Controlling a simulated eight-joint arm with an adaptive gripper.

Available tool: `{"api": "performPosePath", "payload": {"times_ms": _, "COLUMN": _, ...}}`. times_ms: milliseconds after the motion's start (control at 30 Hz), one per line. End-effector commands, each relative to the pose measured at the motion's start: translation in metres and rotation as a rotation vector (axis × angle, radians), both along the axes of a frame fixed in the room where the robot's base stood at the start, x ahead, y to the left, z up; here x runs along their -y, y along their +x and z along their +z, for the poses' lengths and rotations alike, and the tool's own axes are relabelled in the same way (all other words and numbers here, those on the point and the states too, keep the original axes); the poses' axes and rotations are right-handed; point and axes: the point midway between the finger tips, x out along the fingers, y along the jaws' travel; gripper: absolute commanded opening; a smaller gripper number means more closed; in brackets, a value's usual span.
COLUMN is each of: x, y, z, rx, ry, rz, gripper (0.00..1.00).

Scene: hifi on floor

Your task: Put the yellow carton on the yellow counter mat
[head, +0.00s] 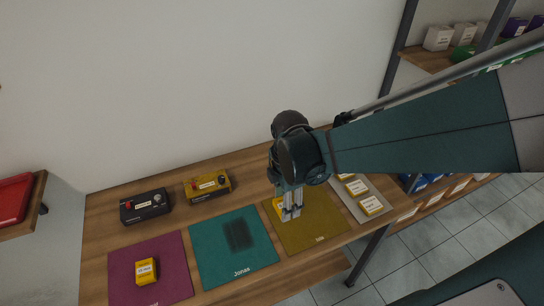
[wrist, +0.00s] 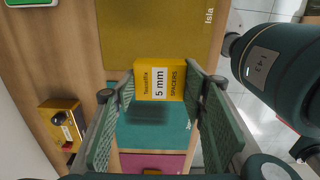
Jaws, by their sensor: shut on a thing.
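My gripper (head: 290,214) is shut on a yellow carton (wrist: 160,80), whose label reads "5 mm SPACERS" in the wrist view. In the head view the carton (head: 280,208) is partly hidden by the fingers. The yellow mat (head: 320,226), labelled "Isla", lies behind the gripper in the head view. It also shows in the wrist view (wrist: 155,30), beyond the carton. The carton seems held above the counter; a dark shadow falls on the teal mat.
The teal mat (head: 215,256), labelled "Jonas", is bare. Another yellow carton (head: 146,271) stands on the purple mat (head: 178,264). A black box (head: 145,206) and a yellow box (head: 207,186) stand behind. A pale mat (head: 347,205) with several cartons lies right.

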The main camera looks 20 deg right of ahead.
Motion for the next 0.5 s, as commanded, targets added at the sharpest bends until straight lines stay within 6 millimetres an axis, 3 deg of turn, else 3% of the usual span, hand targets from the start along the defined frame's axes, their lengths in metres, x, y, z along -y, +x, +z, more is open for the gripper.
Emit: {"api": "performPosePath", "payload": {"times_ms": 500, "x": 0.088, "y": 0.019, "z": 0.001, "rx": 0.000, "ry": 0.000, "rz": -0.018, "gripper": 0.30}}
